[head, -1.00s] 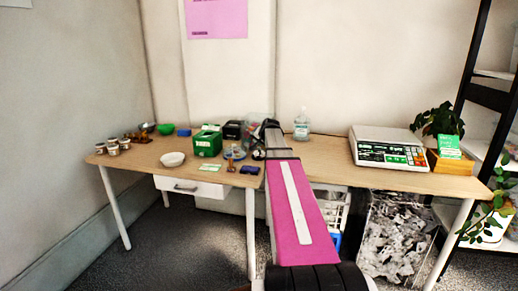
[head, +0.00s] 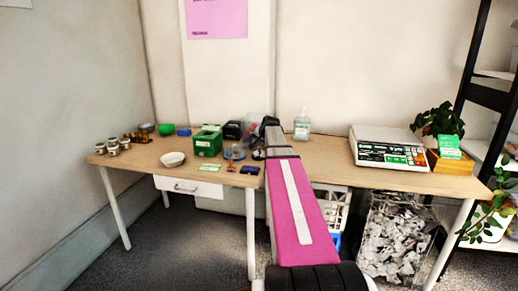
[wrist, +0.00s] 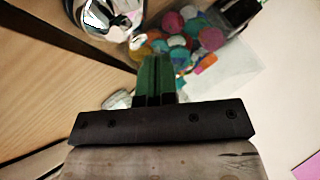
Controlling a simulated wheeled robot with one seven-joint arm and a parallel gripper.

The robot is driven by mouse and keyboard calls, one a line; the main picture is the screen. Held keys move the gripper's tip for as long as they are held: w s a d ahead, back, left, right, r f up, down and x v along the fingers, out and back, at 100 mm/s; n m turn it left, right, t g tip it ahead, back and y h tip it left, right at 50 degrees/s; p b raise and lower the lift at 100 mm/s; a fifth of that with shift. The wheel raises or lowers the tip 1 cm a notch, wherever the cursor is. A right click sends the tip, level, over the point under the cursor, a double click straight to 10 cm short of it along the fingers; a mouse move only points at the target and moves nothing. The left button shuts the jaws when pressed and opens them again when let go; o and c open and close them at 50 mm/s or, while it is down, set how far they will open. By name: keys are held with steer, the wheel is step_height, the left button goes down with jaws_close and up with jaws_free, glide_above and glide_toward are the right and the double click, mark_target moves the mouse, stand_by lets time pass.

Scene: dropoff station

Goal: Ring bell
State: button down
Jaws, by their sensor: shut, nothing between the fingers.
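A shiny silver domed thing, which looks like the bell (wrist: 106,14), is at the top edge of the wrist view and partly cut off. It stands on the wooden desk, up and to the left of my fingertips. My gripper (wrist: 154,66) is shut and empty, with its green fingers side by side and apart from the bell in the picture. I cannot tell its height over the desk. In the head view my arm covers the middle of the desk (head: 310,150), and I cannot make out the bell there.
A clear container of coloured discs (wrist: 185,35) lies just beyond my fingertips. A green box (head: 208,141), a white bowl (head: 173,159) and small jars (head: 112,146) stand left of my arm. A scale (head: 388,146) and a sanitizer bottle (head: 301,126) stand right.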

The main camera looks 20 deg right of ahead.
steer(key=shift+r, duration=0.2)
steer(key=shift+r, duration=2.5)
steer(key=shift+s, duration=0.1)
